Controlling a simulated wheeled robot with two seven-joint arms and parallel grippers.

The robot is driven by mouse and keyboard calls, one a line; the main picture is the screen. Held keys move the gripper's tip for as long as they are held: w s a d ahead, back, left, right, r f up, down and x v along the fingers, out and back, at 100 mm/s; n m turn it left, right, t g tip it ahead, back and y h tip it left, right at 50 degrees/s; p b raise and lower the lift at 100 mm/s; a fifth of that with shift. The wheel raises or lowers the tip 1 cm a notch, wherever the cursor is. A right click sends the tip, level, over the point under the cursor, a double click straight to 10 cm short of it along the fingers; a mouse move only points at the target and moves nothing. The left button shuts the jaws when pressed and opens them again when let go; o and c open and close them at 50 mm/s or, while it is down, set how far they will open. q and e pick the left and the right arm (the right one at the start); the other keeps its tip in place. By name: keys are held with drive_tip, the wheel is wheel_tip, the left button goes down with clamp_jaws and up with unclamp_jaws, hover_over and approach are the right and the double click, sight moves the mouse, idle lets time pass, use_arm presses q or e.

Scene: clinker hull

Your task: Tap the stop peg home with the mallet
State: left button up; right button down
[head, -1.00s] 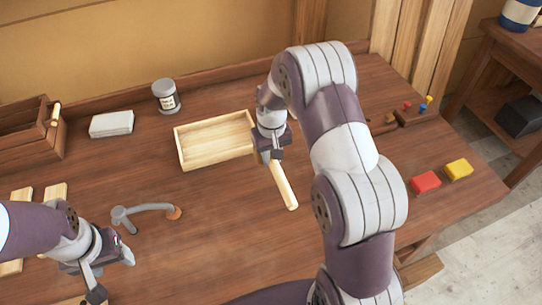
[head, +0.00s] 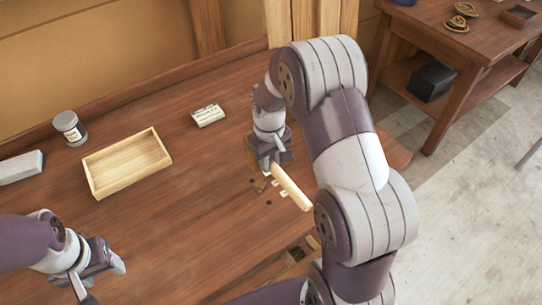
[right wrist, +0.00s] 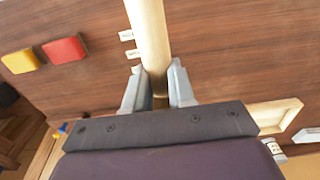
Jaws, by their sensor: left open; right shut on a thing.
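My right gripper (head: 268,160) is shut on a pale round wooden bar, seemingly the mallet's handle (head: 291,187). The bar slants down to the right in the head view; no mallet head can be made out. In the right wrist view the handle (right wrist: 147,35) runs away from between the fingers (right wrist: 156,88). Below and beside the gripper, small dark holes (head: 268,202) and pale labels (head: 284,194) show on the bench. A small brown piece (head: 261,186) there may be the stop peg, partly hidden. My left gripper (head: 98,277) is open and empty at lower left.
A shallow wooden tray (head: 127,163), a lidded jar (head: 70,128), a white card (head: 208,115) and a grey block (head: 20,167) lie on the bench (head: 170,230). Red (right wrist: 64,50) and yellow (right wrist: 22,60) blocks show in the right wrist view. The bench middle is clear.

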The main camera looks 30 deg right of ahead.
drive_tip(key=shift+w+a+f+b, duration=0.15)
drive_tip(key=shift+f+b, duration=0.4)
drive_tip(key=shift+f, duration=0.8)
drive_tip(key=shift+s+d+r, duration=0.1)
drive_tip(key=shift+s+d, duration=0.1)
drive_tip(key=shift+d, duration=0.2)
drive_tip(key=shift+w+a, duration=0.15)
drive_tip(key=shift+a, duration=0.25)
use_arm(q)
drive_tip(key=shift+f, duration=0.95)
drive_tip(key=shift+d, duration=0.1)
use_arm(e)
drive_tip(key=shift+d, duration=0.15)
